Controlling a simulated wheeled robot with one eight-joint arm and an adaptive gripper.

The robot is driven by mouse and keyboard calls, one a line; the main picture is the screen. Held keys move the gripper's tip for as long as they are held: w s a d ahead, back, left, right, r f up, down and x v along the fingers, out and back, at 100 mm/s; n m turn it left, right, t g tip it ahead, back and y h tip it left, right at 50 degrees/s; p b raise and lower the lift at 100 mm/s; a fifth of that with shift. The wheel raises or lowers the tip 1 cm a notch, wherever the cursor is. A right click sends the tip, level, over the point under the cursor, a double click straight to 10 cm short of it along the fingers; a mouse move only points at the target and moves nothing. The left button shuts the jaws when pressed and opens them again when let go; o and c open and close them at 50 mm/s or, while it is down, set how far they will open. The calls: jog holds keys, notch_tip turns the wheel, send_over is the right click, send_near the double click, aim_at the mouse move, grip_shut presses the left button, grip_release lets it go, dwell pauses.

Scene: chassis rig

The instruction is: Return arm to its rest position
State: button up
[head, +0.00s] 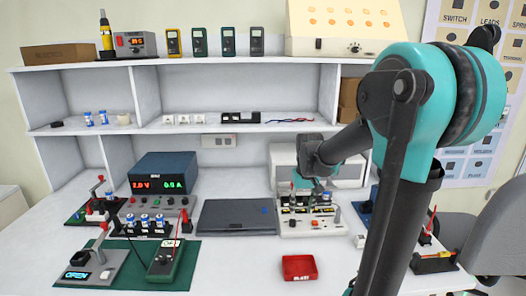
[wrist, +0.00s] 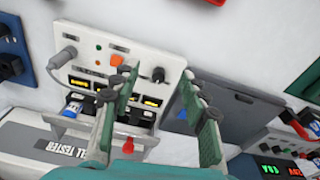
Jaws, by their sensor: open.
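My gripper (head: 305,184) is at the end of my arm, which reaches in from the right over the bench. It is just above the white cell tester (head: 330,224). In the wrist view my gripper (wrist: 160,82) has its two green-padded fingers well apart with nothing between them. The tester's white panel (wrist: 185,57) lies below the fingers, with knobs, small lit displays and a row of slots. A blue and white cell (wrist: 73,104) sits in a slot at the left. The left finger hides part of the slot row.
A dark flat panel (head: 236,216) lies left of the tester. A power supply (head: 163,174) and a rack of cells (head: 146,226) stand further left. A multimeter (head: 165,259) lies on a green mat (head: 184,281). A red tray (head: 299,268) is in front. Shelves (head: 215,61) rise behind.

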jog(key=s+f+t, duration=0.1)
jog(key=s+f, duration=0.2)
jog(key=s, duration=0.3)
jog(key=s+d+f+t, duration=0.1)
jog(key=s+f, duration=0.2)
jog(key=s, duration=0.2)
jog(key=s+d+f+m+t, duration=0.1)
jog(key=s+f, duration=0.1)
jog(key=s, duration=0.4)
jog(key=shift+s+d+f, duration=0.25)
jog(key=shift+s+f, duration=0.1)
jog(key=shift+f, duration=0.05)
dwell(0.5)
